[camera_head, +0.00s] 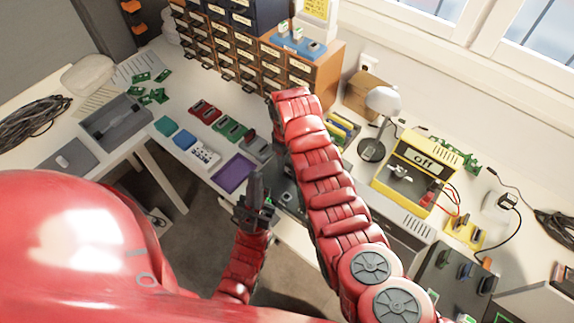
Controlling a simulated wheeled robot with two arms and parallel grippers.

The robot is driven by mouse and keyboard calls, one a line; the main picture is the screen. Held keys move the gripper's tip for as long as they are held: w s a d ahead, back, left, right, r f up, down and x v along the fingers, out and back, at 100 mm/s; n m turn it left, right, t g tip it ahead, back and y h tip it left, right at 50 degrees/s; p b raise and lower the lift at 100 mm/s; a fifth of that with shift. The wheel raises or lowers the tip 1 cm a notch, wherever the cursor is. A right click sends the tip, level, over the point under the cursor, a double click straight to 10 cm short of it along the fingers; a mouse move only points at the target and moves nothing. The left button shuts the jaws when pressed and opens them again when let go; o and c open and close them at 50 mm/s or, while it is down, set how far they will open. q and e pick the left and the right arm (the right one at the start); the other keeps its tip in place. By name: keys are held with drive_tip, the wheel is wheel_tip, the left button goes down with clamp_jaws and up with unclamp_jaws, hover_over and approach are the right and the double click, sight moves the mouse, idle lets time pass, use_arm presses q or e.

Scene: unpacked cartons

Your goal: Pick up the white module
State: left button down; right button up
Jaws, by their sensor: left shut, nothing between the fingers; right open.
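A small white piece with dark spots (205,153) lies near the table's front edge, between a blue tray (184,139) and a purple tray (233,173). Small white-and-green blocks (297,33) also stand on a blue rack atop the drawer cabinet. I cannot tell which of these is the white module. My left gripper (257,185) is shut and empty, its dark fingers pointing up, below and right of the purple tray. My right arm rises from the lower right and bends at the drawers; its gripper cannot be made out behind the arm.
A drawer cabinet (232,52) stands along the back. Red and green modules (229,128) lie before it. A grey bin (115,122) is at left. A lamp (382,100) and a yellow box marked "off" (415,170) stand at right. My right arm covers the table's middle.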

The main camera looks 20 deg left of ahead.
sight(287, 168)
drive_tip(key=shift+f, duration=1.2)
clamp_jaws()
idle(0.6)
